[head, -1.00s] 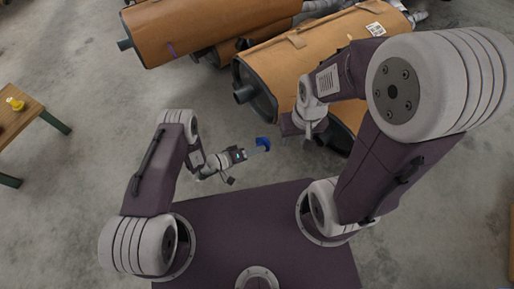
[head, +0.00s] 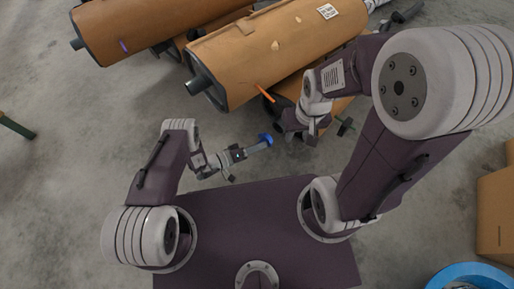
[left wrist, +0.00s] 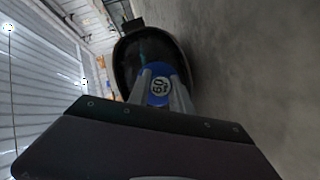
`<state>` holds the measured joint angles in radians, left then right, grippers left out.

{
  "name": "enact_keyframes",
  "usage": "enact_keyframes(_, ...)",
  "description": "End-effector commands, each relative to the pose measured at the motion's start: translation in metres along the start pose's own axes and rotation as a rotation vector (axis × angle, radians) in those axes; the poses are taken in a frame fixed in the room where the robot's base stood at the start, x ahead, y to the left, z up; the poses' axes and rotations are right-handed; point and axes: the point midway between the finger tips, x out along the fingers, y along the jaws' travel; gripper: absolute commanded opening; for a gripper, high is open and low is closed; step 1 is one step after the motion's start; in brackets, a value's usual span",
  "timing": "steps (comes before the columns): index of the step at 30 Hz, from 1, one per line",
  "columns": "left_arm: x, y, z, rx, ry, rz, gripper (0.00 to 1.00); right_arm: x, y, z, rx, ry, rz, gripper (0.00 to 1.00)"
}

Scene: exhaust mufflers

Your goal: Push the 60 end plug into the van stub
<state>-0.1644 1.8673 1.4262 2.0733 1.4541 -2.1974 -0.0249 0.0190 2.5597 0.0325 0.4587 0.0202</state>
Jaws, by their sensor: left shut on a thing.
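The blue end plug (head: 265,140), with a white "60" disc facing me in the left wrist view (left wrist: 159,88), is between the fingers of my left gripper (head: 255,147). The gripper is shut on it, above bare floor and apart from the mufflers. One brown-wrapped muffler (head: 270,50) has a dark stub (head: 200,85) at its near left end. Another muffler (head: 150,25) has a stub (head: 77,44) at upper left. In the left wrist view a dark muffler end with a stub (left wrist: 133,25) lies beyond the plug. My right gripper (head: 308,135) hangs beside the mufflers; its jaws are unclear.
An orange strip (head: 264,92) sticks out from the nearer muffler. More muffler parts lie beneath it, close to my right arm. A blue round container (head: 470,277) and a brown box (head: 495,215) stand at lower right.

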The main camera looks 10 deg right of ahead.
Motion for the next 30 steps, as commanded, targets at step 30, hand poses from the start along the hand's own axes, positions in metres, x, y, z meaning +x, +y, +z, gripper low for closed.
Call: enact_keyframes(30, 0.044, 0.0, -0.017, -0.001, 0.0, 0.001, 0.0, 0.017, 0.0, 0.002, 0.0, 0.0, 0.0, 0.36)
